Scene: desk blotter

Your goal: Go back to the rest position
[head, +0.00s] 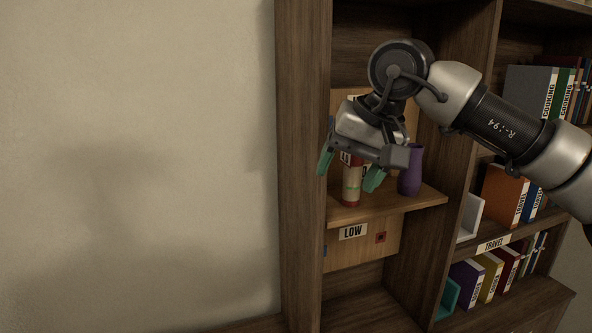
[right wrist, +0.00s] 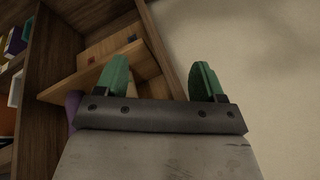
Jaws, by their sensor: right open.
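My right gripper (head: 349,172) is in front of the low shelf, with its two green fingers spread apart. In the right wrist view the open fingers (right wrist: 160,72) have nothing between them. A small red and beige cylinder (head: 351,190) stands on the shelf; in the head view it appears between and behind the fingers, its upper part mostly hidden by the gripper. My left gripper is in neither view.
The wooden shelf (head: 400,202) has a LOW label (head: 352,232) below it. A purple vase (head: 411,175) stands right of the gripper. An upright divider (head: 303,170) borders the left side. Books (head: 505,195) fill the right compartments. The plain wall (head: 130,150) is at left.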

